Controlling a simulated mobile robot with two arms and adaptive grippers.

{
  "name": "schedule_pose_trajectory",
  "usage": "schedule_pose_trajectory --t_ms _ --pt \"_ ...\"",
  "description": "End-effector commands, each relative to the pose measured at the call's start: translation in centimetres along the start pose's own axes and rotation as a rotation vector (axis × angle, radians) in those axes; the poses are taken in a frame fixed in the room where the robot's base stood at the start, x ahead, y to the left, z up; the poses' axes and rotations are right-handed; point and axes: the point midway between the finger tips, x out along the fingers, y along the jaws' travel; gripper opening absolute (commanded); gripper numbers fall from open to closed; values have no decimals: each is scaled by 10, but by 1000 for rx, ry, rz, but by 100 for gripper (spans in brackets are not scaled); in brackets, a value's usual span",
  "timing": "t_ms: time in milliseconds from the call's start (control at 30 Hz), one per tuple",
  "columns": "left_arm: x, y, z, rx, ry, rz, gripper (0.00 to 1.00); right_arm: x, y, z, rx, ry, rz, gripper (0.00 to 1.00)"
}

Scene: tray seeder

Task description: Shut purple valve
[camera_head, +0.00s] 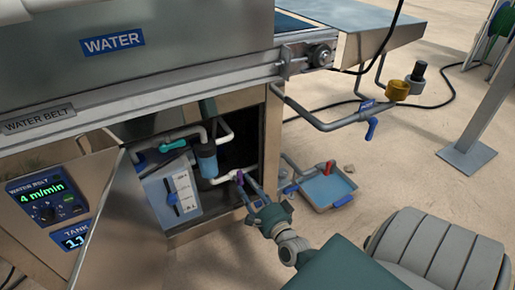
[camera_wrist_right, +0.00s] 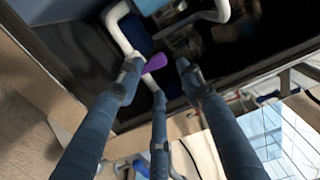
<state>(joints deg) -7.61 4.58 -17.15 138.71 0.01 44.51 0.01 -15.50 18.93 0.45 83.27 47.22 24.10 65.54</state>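The purple valve (camera_head: 240,177) sits on a white pipe inside the open cabinet below the water unit. Its purple handle (camera_wrist_right: 154,64) also shows in the right wrist view, close to the tip of the left-hand finger; I cannot tell if they touch. My right gripper (camera_head: 249,190) reaches in at the cabinet opening, at the valve. In the wrist view its three fingers (camera_wrist_right: 158,80) are spread, with the handle between the fingertips and not clamped. Part of the valve is hidden by the fingers in the head view. My left gripper is not in view.
The open cabinet door (camera_head: 125,235) stands to the left. A blue-handled valve (camera_head: 371,129) hangs on a pipe.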

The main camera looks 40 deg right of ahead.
Motion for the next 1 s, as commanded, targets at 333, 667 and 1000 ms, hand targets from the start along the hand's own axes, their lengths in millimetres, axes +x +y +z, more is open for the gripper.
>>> schedule_pose_trajectory --t_ms 333,667,1000 --pt "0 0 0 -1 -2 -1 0 -61 0 -2 -1 2 1 37" --pt "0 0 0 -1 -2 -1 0 -68 0 -1 0 2 -1 37" --pt "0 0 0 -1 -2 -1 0 -68 0 -1 0 2 0 37"
